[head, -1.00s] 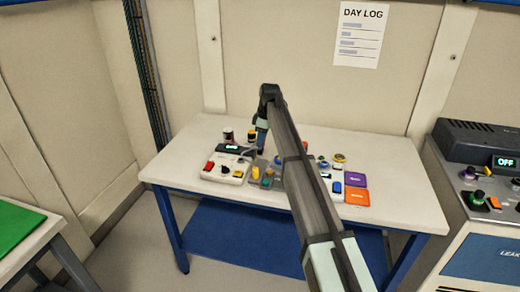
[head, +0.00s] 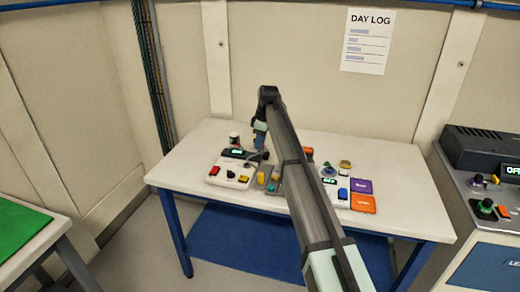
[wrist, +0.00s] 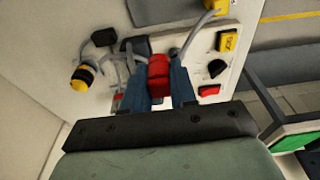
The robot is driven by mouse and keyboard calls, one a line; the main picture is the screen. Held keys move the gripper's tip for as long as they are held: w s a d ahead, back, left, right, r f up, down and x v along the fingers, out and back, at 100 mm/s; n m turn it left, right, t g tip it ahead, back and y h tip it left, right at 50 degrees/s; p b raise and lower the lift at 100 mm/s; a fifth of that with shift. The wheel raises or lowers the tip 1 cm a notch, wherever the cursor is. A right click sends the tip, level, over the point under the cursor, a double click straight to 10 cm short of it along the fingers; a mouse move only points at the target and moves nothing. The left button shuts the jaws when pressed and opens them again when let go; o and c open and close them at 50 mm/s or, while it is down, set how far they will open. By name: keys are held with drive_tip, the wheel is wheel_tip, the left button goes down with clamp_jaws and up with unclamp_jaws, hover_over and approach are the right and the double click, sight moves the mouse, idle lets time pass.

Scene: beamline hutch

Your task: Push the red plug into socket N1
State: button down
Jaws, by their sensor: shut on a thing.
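My gripper (wrist: 159,88) is shut on the red plug (wrist: 158,72), which sits between its two blue fingers in the wrist view. In the head view my gripper (head: 262,150) is above the table, by the back right of a white control box (head: 222,180); the plug is too small to make out there. Grey cables run beside the plug in the wrist view. I cannot read any N1 label or tell which opening is that socket. I cannot tell whether the plug touches anything below.
The white box carries a red button (wrist: 208,90), a black knob (wrist: 217,68) and a yellow part (wrist: 228,41). A yellow-and-black cylinder (wrist: 83,77) stands to the left in the wrist view. Purple (head: 361,186) and orange (head: 363,203) squares lie at the table's right.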

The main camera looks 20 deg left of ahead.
hover_over(245, 164)
drive_tip(key=shift+d+f, duration=0.15)
drive_tip(key=shift+f, duration=1.4)
drive_tip(key=shift+d+f, duration=0.15)
drive_tip(key=shift+f, duration=1.4)
drive_tip(key=shift+f, duration=0.55)
drive_tip(key=c, duration=0.8)
unclamp_jaws()
